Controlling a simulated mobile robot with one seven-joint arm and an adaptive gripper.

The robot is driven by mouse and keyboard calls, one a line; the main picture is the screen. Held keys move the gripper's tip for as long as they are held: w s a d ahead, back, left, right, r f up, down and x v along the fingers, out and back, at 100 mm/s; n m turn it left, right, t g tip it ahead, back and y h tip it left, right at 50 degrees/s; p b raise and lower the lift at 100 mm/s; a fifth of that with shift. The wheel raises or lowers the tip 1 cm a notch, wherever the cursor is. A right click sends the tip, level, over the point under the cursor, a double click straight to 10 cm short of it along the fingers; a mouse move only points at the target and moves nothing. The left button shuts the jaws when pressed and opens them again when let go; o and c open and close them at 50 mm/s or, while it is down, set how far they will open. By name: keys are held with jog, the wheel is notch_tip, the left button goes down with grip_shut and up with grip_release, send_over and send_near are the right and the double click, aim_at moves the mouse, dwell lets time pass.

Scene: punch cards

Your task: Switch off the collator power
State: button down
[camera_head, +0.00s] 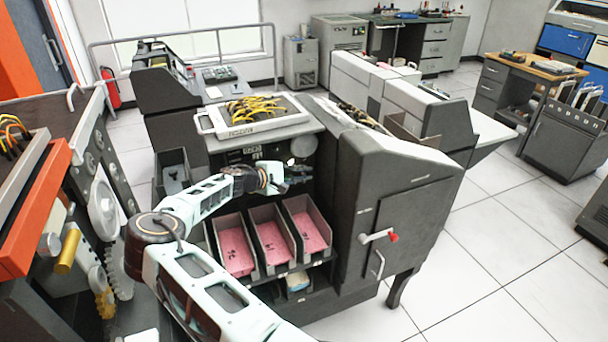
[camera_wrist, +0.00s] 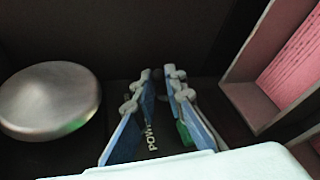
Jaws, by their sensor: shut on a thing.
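The collator (camera_head: 395,200) is a dark grey cabinet with a sloped right side, with its control front partly hidden behind my arm. My gripper (camera_head: 284,186) reaches into the recess above the card bins. In the wrist view its blue fingers (camera_wrist: 161,92) are close together on a small dark part, which I take to be the power switch; the fingers mostly hide it. A white label reading "POW" (camera_wrist: 151,138) shows between the fingers, partly covered. A green spot (camera_wrist: 185,134) shows by the right finger. The switch's position cannot be seen.
A round silver knob (camera_wrist: 50,100) sits left of the fingers. Bins of pink cards (camera_head: 233,250) stand below the gripper, and one bin wall (camera_wrist: 250,105) is close on the right. The door with a red-tipped handle (camera_head: 378,236) is farther right. Open floor (camera_head: 480,270) lies beyond.

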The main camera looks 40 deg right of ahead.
jog(key=shift+f, duration=0.15)
notch_tip(320, 180, down, 3)
jog(key=m+t+h+b, duration=0.1)
jog(key=m+b, duration=0.1)
jog(key=b, duration=0.7)
jog(key=m+t+h+b, duration=0.1)
jog(key=m+b, duration=0.2)
jog(key=b, duration=0.5)
jog(key=m+t+h+b, duration=0.1)
jog(key=m+b, duration=0.2)
jog(key=b, duration=0.6)
jog(key=shift+s+f+h+b, duration=0.15)
jog(key=shift+h+b, duration=0.2)
jog(key=shift+h, duration=0.05)
jog(key=shift+m+b, duration=0.3)
jog(key=shift+b, duration=0.45)
jog(key=c, duration=2.3)
grip_release()
jog(key=shift+r+p, duration=0.35)
jog(key=shift+p, duration=0.05)
